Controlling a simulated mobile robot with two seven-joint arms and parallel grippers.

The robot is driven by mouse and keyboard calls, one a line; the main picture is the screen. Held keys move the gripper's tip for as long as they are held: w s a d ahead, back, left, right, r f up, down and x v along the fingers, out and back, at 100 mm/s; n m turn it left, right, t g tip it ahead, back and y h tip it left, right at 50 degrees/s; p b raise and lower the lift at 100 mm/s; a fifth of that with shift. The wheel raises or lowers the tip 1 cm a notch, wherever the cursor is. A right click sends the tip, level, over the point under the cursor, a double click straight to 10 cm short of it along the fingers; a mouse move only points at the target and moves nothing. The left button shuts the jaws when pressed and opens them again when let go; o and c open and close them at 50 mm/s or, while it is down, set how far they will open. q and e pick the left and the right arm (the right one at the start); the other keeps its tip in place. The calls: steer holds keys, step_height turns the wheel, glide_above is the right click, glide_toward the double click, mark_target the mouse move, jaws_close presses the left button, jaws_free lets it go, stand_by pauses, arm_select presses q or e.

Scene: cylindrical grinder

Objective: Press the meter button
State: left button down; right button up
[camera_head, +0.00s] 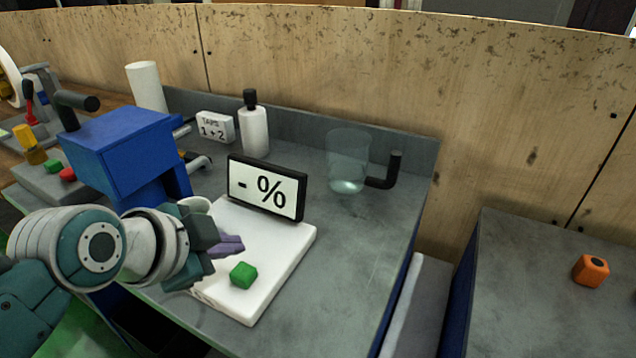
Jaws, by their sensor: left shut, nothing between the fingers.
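The meter display (267,188) is a black-framed screen reading "- %", standing at the back of a white base plate (285,244). A green button (243,274) sits on the front part of the plate. My left gripper (230,246) is shut and empty. In the picture it lies just left of and above the green button, over the plate's left side. I see a gap between the fingertips and the button in the picture, but cannot tell their height. The gripper hides part of the plate's left edge. My right gripper is not in view.
A clear beaker (347,160) stands by a black bent handle (390,170). A white bottle (253,130) and a "TAPS 1 + 2" sign (215,127) stand behind the meter. A blue machine (120,148) is at left. The grey bench (360,250) is clear right of the plate.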

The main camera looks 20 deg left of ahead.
mark_target(245, 264)
arm_select(q)
steer(key=shift+f+b, duration=0.5)
steer(key=shift+f, duration=0.7)
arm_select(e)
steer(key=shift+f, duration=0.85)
arm_select(q)
steer(key=shift+f, duration=0.4)
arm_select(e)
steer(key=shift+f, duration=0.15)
arm_select(q)
steer(key=shift+f+b, duration=0.55)
steer(key=shift+f, duration=0.05)
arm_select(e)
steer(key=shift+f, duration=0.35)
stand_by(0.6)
arm_select(q)
steer(key=shift+r+p, duration=1)
steer(key=shift+p, duration=0.2)
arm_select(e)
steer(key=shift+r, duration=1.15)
arm_select(q)
step_height(245, 264, up, 5)
steer(key=p, duration=0.5)
steer(key=shift+r+p, duration=0.1)
steer(key=shift+p, duration=0.25)
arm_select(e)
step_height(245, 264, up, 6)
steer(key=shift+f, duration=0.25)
